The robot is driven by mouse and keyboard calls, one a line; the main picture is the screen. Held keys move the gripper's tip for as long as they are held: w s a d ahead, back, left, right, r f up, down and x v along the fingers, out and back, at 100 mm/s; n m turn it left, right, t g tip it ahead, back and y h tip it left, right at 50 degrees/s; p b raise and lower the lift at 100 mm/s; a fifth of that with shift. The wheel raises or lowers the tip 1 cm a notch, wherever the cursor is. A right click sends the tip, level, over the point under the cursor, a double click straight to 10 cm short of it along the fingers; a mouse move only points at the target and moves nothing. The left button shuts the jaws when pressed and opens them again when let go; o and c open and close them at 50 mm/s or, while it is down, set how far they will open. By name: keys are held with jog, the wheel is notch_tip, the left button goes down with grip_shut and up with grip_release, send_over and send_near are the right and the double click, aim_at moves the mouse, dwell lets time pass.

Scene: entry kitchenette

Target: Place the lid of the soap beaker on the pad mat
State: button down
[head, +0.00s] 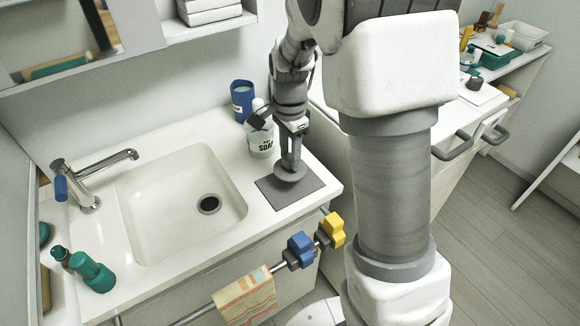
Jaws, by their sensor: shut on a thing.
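The soap beaker (261,147), white with dark "SOAP" lettering, stands on the counter beside the sink, partly hidden behind my arm. The pad mat (279,201) is a flat dark grey square near the counter's front right corner. My gripper (291,165) points down over the mat and is shut on a round grey lid (290,176). The lid is over the back half of the mat. I cannot tell whether it touches the mat or hangs just above it.
A blue cup (242,101) stands behind the beaker. The white sink (150,210) with its faucet (95,175) is to the left. A rail (200,312) with a striped cloth (246,297) and blue and yellow knobs runs along the front.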

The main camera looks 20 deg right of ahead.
aim_at(282, 169)
jog(key=shift+f+b, duration=0.45)
jog(key=shift+f, duration=1.5)
jog(key=shift+f, duration=0.2)
jog(key=shift+c, duration=2.1)
grip_release()
jog(key=shift+r, duration=0.15)
